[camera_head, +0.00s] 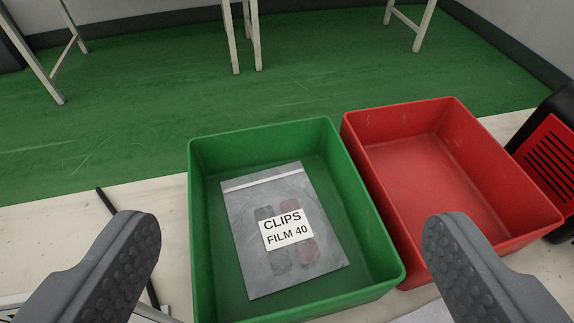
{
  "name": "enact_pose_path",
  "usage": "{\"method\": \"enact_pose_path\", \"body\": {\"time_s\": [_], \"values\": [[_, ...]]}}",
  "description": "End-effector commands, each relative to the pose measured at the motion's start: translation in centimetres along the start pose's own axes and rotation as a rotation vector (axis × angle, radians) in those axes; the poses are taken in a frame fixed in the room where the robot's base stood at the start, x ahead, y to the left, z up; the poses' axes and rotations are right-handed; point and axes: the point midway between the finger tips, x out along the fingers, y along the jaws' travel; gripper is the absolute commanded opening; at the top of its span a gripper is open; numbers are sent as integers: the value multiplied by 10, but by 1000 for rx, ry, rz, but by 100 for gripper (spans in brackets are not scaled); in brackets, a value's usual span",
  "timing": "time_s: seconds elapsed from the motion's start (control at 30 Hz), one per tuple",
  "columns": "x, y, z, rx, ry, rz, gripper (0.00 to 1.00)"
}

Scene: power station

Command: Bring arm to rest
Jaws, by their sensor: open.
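My gripper (290,248) is open and empty, with its two dark grey studded fingers wide apart at the lower left and lower right. A green crate (202,240) shows between and beyond the fingers. A clear bag (245,205) with a white label reading "CLIPS FILM 40" lies flat inside the green crate. Dark and reddish shapes show through the bag. The fingers appear apart from the bag. The rest of my arm is out of view.
An empty red crate (440,190) stands right of the green one on a pale table (45,232). A black and red slatted object (550,150) is at the right edge. A dark rod lies at left. Beyond is green floor (130,110) with white legs.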

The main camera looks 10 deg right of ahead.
Motion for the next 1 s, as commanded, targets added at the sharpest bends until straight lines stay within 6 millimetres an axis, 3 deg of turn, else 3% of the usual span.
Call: {"method": "enact_pose_path", "body": {"time_s": [0.1, 0.27, 0.5, 0.63, 0.73, 0.83, 1.0], "values": [[-22, -18, -64, -22, 38, -21, 81], [-70, -51, -151, -41, 73, -64, 81], [-171, -99, -260, -54, 127, -135, 81], [-224, -119, -297, -58, 147, -171, 81], [-254, -127, -313, -60, 155, -190, 81], [-271, -132, -321, -60, 158, -201, 81], [-277, -134, -323, -60, 158, -206, 81]]}}
